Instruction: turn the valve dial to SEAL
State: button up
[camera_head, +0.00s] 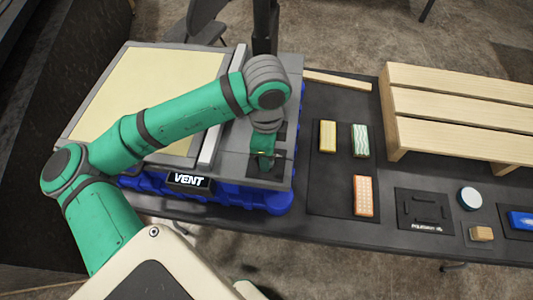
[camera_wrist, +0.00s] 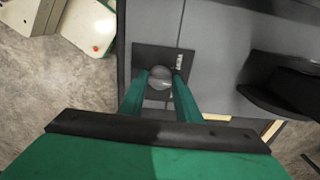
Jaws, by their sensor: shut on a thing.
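The console (camera_head: 228,150) is a grey unit on a blue base, at the middle left of the head view. A dark sign reading VENT (camera_head: 188,180) is on its front edge. My gripper (camera_head: 264,152) reaches down onto a dark plate at the console's right side. In the wrist view, my green fingers (camera_wrist: 161,80) are closed on either side of a round grey knob, the valve dial (camera_wrist: 160,75), on a dark square plate (camera_wrist: 145,54). A small pale label (camera_wrist: 180,62) is beside it, too small to read. In the head view my gripper hides the dial.
A wooden slatted rack (camera_head: 455,105) stands at the back right. Yellow (camera_head: 328,136), green-white (camera_head: 361,140) and orange (camera_head: 363,195) blocks lie on a dark mat right of the console. A round white-topped thing (camera_head: 470,198) and a wooden block (camera_head: 481,234) lie farther right.

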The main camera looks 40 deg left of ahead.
jog(key=m, duration=0.4)
jog(key=shift+m, duration=2.3)
jog(key=o, duration=1.1)
jog(key=shift+c, duration=0.2)
notch_tip(320, 180, up, 11)
jog(key=shift+d+f, duration=0.1)
jog(key=shift+f, duration=0.05)
